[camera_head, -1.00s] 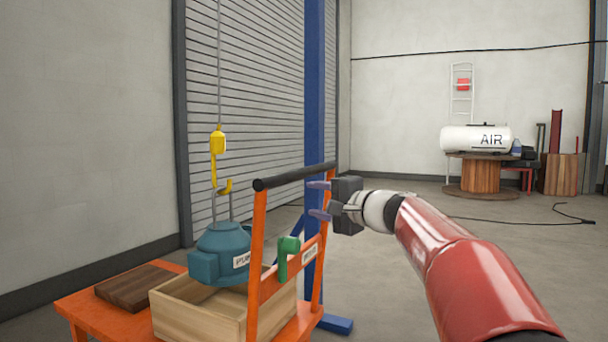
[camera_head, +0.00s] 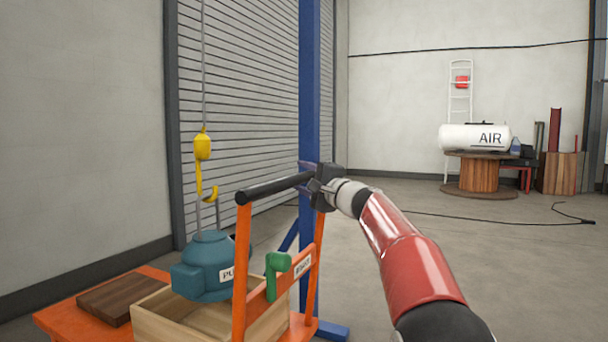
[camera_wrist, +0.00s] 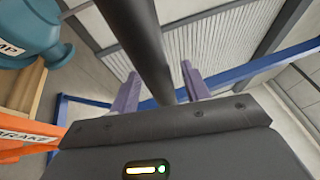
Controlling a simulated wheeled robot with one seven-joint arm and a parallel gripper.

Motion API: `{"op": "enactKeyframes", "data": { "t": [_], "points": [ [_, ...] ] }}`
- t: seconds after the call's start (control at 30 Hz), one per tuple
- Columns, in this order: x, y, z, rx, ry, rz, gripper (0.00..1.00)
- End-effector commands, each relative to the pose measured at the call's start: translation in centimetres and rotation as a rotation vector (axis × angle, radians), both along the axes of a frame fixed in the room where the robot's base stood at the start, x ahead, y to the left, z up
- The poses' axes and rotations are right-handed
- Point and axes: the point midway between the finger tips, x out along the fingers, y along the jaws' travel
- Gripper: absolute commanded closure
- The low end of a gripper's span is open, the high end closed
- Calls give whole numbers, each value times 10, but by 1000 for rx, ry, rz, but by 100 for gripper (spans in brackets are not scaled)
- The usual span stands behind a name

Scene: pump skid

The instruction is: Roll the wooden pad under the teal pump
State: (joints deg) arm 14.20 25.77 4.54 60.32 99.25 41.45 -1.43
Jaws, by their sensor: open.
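The wooden pad (camera_head: 122,297), a dark brown block, lies on the deck of the orange cart (camera_head: 75,322), left of an open wooden crate (camera_head: 185,325). The teal pump (camera_head: 208,262) hangs from a yellow hook over the crate; its clearance cannot be told. It shows in part in the wrist view (camera_wrist: 25,35). My gripper (camera_head: 311,180) is at the right end of the cart's black handle bar (camera_head: 270,187). In the wrist view my gripper (camera_wrist: 160,88) is open, with the bar (camera_wrist: 145,45) running between its fingers.
A green lever (camera_head: 276,272) is on the cart's handle frame beside a BRAKE label (camera_head: 303,266). A blue post (camera_head: 310,90) stands just behind the handle.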

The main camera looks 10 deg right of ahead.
Motion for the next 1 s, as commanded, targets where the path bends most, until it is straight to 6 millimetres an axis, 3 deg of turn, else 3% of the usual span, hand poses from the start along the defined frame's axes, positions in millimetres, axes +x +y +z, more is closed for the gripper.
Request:
{"op": "enactKeyframes", "data": {
  "t": [0.27,0.63,1.0],
  "points": [
    [1,1,0,-1,-1,0,53],
    [1,1,0,-1,-1,0,100],
    [-6,-10,-2,-2,-1,-1,100]
  ]
}}
